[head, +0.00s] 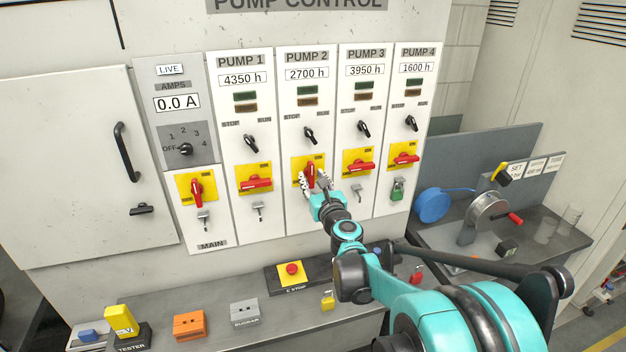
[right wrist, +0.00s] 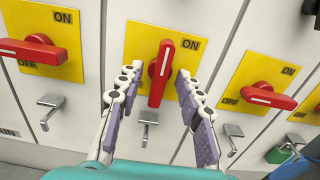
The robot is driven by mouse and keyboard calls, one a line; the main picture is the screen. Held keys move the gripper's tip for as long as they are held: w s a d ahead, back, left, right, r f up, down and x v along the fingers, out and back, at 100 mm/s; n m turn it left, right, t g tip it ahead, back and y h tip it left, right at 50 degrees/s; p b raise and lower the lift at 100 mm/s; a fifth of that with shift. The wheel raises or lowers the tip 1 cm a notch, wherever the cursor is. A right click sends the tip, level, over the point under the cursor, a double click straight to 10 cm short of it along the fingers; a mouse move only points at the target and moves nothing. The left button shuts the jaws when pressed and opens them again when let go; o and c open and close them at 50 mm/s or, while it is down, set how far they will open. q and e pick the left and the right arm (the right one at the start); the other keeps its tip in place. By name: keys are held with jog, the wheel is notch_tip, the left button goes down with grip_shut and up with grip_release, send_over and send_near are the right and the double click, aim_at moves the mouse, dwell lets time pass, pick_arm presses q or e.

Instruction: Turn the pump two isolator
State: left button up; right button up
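The pump two isolator is a red handle (head: 311,173) on a yellow plate under the PUMP 2 label. In the right wrist view the handle (right wrist: 161,72) stands upright, with ON printed at the plate's upper right. My right gripper (head: 316,183) is at this isolator. In the right wrist view the gripper (right wrist: 157,78) is open, one finger on each side of the handle, with visible gaps. The gripper partly hides the handle and plate in the head view. A grey hasp (right wrist: 148,120) sits below the handle. My left gripper is not in view.
The pump 1 (head: 256,184), pump 3 (head: 358,166) and pump 4 (head: 403,160) isolator handles lie roughly level on either side. The main isolator (head: 196,192) is upright. A green padlock (head: 398,189) hangs under pump 4. The bench below holds an E-stop (head: 290,270) and a yellow padlock (head: 327,300).

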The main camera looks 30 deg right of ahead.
jog(key=shift+s, duration=0.15)
jog(key=shift+v, duration=0.9)
jog(key=shift+s, duration=0.1)
jog(key=p+v, duration=0.1)
jog(key=v, duration=0.4)
jog(key=shift+s+a, duration=0.1)
jog(key=shift+s, duration=0.3)
